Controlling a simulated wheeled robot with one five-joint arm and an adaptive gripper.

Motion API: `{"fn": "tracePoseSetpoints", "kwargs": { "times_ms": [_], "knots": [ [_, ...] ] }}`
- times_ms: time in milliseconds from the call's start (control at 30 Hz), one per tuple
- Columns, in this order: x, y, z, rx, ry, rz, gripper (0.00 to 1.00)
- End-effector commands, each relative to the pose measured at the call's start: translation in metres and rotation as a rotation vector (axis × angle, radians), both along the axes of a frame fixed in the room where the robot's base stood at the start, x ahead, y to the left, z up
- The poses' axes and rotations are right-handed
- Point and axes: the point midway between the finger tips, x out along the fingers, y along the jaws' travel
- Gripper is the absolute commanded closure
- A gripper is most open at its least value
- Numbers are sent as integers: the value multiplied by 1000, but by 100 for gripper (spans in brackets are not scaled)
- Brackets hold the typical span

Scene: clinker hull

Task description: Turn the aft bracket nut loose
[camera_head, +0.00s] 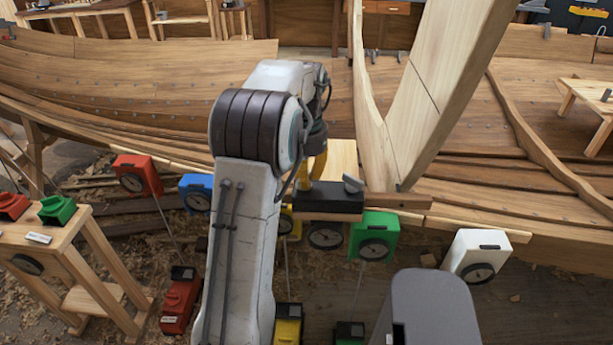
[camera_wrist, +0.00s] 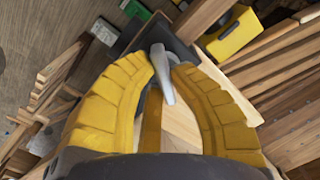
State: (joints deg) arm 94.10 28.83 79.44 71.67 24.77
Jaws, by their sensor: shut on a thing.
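My gripper (camera_wrist: 163,72) has its yellow fingers closed around a grey, lever-shaped nut (camera_wrist: 163,78) in the wrist view. The nut stands at a dark bracket (camera_wrist: 176,36). In the head view my gripper's yellow fingers (camera_head: 318,168) reach down to the dark bracket (camera_head: 335,197), just right of my arm. The held nut cannot be made out there. Another grey lever-shaped piece (camera_head: 352,184) shows at the bracket's right end, apart from my fingers. The bracket lies on a wooden piece at the hull's edge, near the upright timber (camera_head: 420,95).
Red (camera_head: 137,176), blue (camera_head: 196,192), green (camera_head: 374,236) and white (camera_head: 478,256) boxes with dials line the hull edge. A yellow box (camera_wrist: 232,34) is near the bracket in the wrist view. A wooden stand (camera_head: 75,245) with small boxes is at left. Shavings cover the floor.

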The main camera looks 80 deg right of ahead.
Motion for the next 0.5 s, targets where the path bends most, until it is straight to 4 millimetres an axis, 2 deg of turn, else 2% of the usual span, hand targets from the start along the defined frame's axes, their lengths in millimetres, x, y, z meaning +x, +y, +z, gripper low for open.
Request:
{"fn": "tracePoseSetpoints", "kwargs": {
  "times_ms": [33, 300, 500],
  "knots": [
    [0, 1, -2, 5, -1, 0, 81],
    [0, 1, -1, 3, -1, -1, 57],
    [0, 0, 0, 2, 0, -1, 55]
  ]
}}
